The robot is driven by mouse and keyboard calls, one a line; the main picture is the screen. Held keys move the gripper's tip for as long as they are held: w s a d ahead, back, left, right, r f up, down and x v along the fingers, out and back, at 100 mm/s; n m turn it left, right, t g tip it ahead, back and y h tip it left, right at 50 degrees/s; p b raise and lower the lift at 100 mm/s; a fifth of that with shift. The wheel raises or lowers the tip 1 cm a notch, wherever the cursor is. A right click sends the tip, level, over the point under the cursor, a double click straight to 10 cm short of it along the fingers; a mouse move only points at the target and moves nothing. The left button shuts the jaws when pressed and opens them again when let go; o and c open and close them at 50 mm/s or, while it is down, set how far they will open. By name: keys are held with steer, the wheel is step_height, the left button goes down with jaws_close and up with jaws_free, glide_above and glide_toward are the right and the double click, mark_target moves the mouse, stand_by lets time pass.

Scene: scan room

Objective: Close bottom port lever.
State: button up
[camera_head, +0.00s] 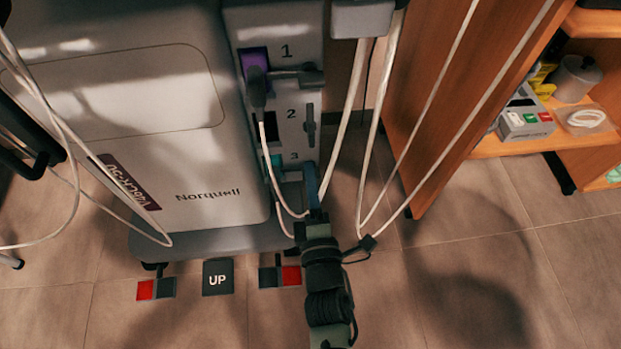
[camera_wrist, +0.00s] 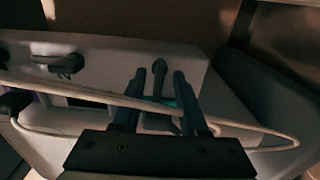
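The bottom port is marked 3 on the white machine's side panel. A sliver of its teal socket (camera_head: 276,161) shows in the head view, and some teal (camera_wrist: 171,102) shows between my fingers in the wrist view. Its dark lever (camera_wrist: 159,72) stands between my two fingertips in the wrist view; in the head view my gripper hides it. My gripper (camera_head: 313,180) is at port 3, its blue fingers apart on either side of the lever (camera_wrist: 160,78). I cannot tell whether either finger touches it.
The port 2 lever (camera_head: 310,125) points up and down; the port 1 lever (camera_head: 311,76) lies sideways. A dark plug (camera_head: 257,88) sits in purple port 1. Pale cables (camera_wrist: 95,93) cross close to my fingers. Foot pedals (camera_head: 218,277) lie below; a wooden cabinet (camera_head: 470,100) stands right.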

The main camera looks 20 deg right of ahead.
steer(key=p+v, duration=0.4)
steer(key=v, duration=0.9)
steer(key=shift+p, duration=0.4)
